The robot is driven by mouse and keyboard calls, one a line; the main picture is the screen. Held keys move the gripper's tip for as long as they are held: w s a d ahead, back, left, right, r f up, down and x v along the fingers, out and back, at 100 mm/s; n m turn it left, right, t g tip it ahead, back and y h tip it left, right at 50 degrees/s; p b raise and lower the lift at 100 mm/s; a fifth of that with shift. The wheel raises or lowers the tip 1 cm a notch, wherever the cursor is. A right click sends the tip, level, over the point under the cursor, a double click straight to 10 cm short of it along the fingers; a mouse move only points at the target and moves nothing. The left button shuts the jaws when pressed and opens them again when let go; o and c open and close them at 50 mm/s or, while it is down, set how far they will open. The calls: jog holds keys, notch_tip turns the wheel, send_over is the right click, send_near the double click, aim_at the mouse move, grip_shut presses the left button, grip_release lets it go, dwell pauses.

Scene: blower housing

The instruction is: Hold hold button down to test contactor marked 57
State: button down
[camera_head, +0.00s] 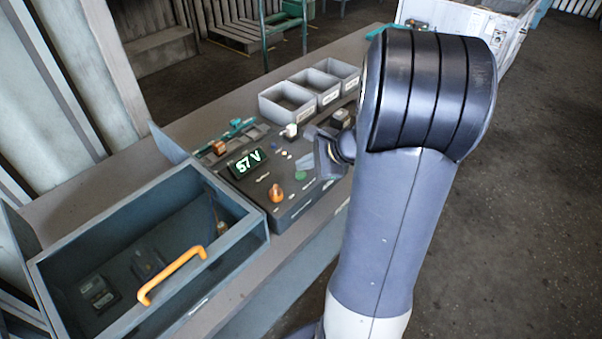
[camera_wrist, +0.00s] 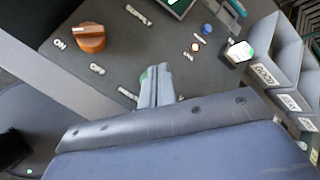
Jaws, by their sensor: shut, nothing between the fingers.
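A dark control panel (camera_head: 255,192) sits on the bench, with a lit green display (camera_head: 244,163) reading "57 V". A green button (camera_head: 300,175) is on the panel. In the wrist view the green button (camera_wrist: 143,76) shows only as a sliver, mostly hidden by my gripper (camera_wrist: 156,78). The fingers are shut together with nothing between them. They are over the button; I cannot tell whether they touch or press it. In the head view my gripper (camera_head: 327,160) is partly hidden by my arm. I cannot make out a contactor marked 57.
An orange knob (camera_head: 276,194) stands on the panel; an ON label lies beside it in the wrist view. A blue button (camera_wrist: 206,28) and a small lit lamp (camera_wrist: 195,46) are nearby. An open box (camera_head: 60,265) with an orange handle (camera_head: 172,274) and three grey bins (camera_head: 287,103) flank the panel.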

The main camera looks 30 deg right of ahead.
aim_at(305, 175)
dwell(0.8)
jog(key=shift+f+b, duration=0.45)
jog(key=shift+b, duration=0.05)
jog(key=shift+f+b, duration=0.4)
dwell(0.4)
jog(key=shift+r, duration=0.1)
dwell(2.0)
jog(key=shift+r+p, duration=0.7)
jog(key=shift+r, duration=0.1)
jog(key=shift+r+p, duration=2)
jog(key=shift+r, duration=0.45)
